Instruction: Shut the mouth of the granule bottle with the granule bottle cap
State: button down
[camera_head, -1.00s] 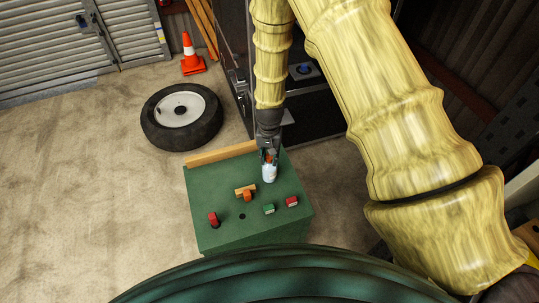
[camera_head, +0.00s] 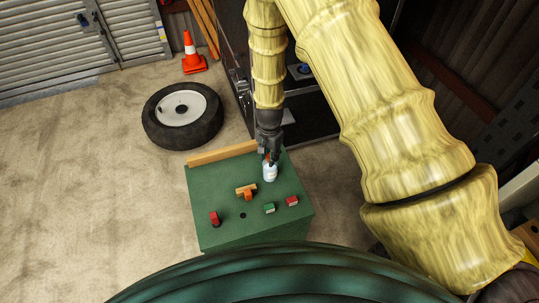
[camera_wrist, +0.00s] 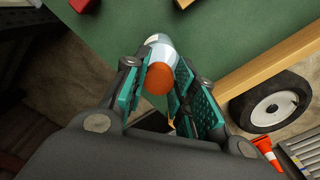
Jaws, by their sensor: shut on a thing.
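The granule bottle (camera_head: 270,173) is white and pale and stands upright near the back of the green bench top. The orange granule bottle cap (camera_wrist: 158,79) is at the bottle's mouth, and the white bottle (camera_wrist: 162,48) shows just beyond it in the wrist view. My gripper (camera_head: 268,157) is directly above the bottle, pointing down. In the wrist view its teal-padded fingers (camera_wrist: 158,86) are on either side of the cap, shut on it. I cannot tell whether the cap is fully seated, as the seam is hidden.
The green bench (camera_head: 220,225) bears a wooden block (camera_head: 246,189) with an orange piece (camera_head: 248,196), a red knob (camera_head: 214,218), a green block (camera_head: 269,208) and a red block (camera_head: 292,201). A wooden strip (camera_head: 222,153) edges the back. A tyre (camera_head: 182,115) and cone (camera_head: 193,55) stand beyond.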

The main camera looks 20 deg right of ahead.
jog(key=m, duration=0.4)
jog(key=shift+w+p, duration=0.1)
jog(key=shift+p, duration=0.3)
jog(key=c, duration=1.1)
grip_release()
jog(key=shift+f, duration=0.1)
jog(key=shift+r, duration=0.2)
notch_tip(320, 180, up, 12)
jog(key=shift+f, duration=0.15)
jog(key=shift+o, duration=0.2)
notch_tip(320, 180, down, 12)
jog(key=n+b, duration=0.8)
jog(key=n, duration=1)
jog(key=shift+d, duration=0.15)
